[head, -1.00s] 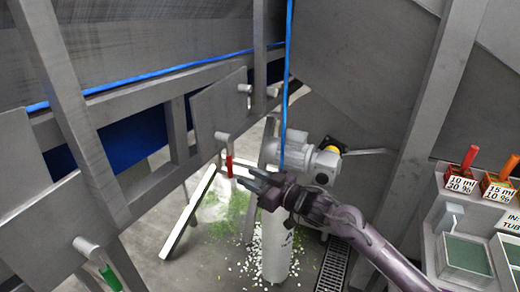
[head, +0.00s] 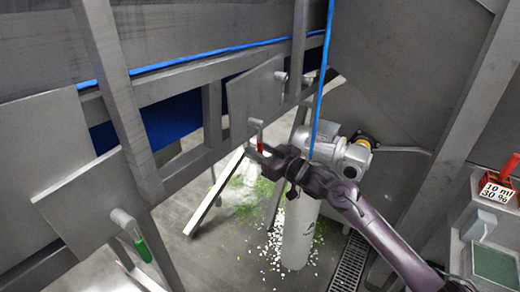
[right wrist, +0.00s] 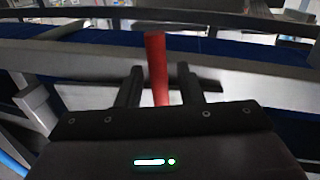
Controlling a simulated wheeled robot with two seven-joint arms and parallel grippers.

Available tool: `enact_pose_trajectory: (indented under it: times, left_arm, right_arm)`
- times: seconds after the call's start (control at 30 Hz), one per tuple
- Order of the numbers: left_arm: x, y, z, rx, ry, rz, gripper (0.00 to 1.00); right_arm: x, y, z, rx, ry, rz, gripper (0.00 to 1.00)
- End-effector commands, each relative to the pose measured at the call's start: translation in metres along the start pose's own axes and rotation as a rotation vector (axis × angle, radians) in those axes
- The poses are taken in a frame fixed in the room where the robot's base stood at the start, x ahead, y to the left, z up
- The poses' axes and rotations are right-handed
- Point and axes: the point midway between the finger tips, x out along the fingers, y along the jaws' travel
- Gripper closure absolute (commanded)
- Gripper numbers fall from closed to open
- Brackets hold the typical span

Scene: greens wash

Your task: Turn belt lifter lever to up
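A lever with a red handle (head: 260,142) hangs from a grey plate (head: 255,97) on the frame, near the middle of the head view. The red handle (right wrist: 156,66) also shows in the right wrist view, running down between the fingers. My right gripper (head: 258,153) is at this handle, with its fingers on either side. In the right wrist view the right gripper (right wrist: 160,86) is open, with gaps between fingers and handle. A second lever with a green handle (head: 142,248) hangs lower left. No label shows which is the belt lifter lever. My left gripper is not in view.
A grey motor (head: 342,150) sits close behind my right gripper, above a white cylinder (head: 298,235). Grey frame beams (head: 115,85) and a blue belt edge (head: 215,55) run along the left. Green and white scraps litter the floor.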

Motion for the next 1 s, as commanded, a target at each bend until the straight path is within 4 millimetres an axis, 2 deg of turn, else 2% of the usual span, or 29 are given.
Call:
enact_pose_trajectory:
  times: [0.03, 0.27, 0.67, 1.0]
  left_arm:
    - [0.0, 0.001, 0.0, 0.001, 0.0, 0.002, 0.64]
    - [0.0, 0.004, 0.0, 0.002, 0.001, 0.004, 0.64]
    - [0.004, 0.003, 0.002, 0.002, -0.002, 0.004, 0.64]
    - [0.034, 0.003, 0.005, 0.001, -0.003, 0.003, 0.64]
  right_arm:
    - [0.0, 0.0, 0.0, 0.0, 0.0, 0.0, 0.7]
    - [0.0, 0.0, 0.0, 0.0, 0.0, 0.0, 1.0]
    - [0.0, 0.002, 0.001, -0.015, 0.003, 0.001, 1.0]
    - [0.003, 0.017, 0.004, -0.189, 0.038, 0.002, 1.0]
